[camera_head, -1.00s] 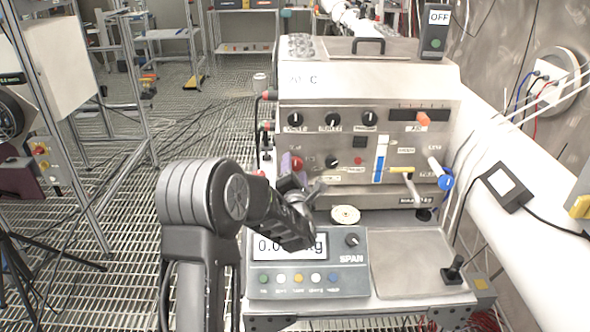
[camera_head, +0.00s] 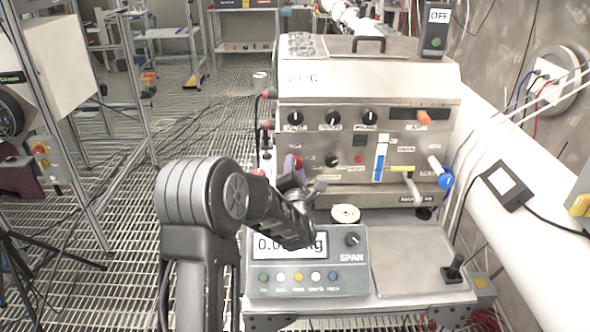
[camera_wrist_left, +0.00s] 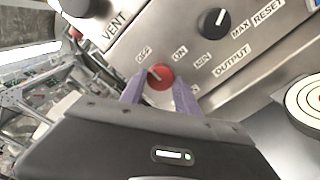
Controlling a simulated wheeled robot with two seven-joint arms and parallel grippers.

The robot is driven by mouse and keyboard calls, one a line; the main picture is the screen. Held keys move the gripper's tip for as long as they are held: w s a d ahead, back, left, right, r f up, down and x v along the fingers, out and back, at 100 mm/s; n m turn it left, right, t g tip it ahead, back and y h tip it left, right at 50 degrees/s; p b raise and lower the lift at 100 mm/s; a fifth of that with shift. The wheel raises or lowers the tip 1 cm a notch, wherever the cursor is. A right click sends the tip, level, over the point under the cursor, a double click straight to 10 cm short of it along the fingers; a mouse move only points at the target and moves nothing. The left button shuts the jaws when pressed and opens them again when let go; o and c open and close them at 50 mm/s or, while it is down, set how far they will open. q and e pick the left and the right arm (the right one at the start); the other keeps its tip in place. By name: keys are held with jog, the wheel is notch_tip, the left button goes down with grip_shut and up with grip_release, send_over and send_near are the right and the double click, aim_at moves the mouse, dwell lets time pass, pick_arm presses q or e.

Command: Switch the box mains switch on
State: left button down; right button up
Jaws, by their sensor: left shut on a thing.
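The mains switch is a red rotary knob (camera_wrist_left: 160,77) on the steel box's front panel, between OFF and ON labels in the left wrist view. Its pale pointer mark is turned toward OFF. My left gripper (camera_wrist_left: 157,92) is shut on the knob, with one purple finger on each side. In the head view the left gripper (camera_head: 297,172) is at the lower left of the box (camera_head: 370,75), and my wrist partly hides the knob. A display (camera_head: 439,17) on the box's top right reads OFF. My right gripper is in neither view.
A scale (camera_head: 310,262) with several coloured buttons stands in front, below my left wrist. A round pale disc (camera_head: 345,214) lies near the gripper. Gas knobs (camera_head: 333,119) sit above.

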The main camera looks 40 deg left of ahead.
pick_arm(q)
jog(key=shift+m+b, duration=4.5)
jog(key=shift+m, duration=4.5)
jog(key=c, duration=0.9)
grip_release()
jog(key=shift+r, duration=0.1)
jog(key=shift+d, duration=0.1)
jog(key=v, duration=0.7)
jog(key=shift+s+d+b, duration=0.2)
jog(key=shift+s+b, duration=0.1)
jog(key=shift+b, duration=0.15)
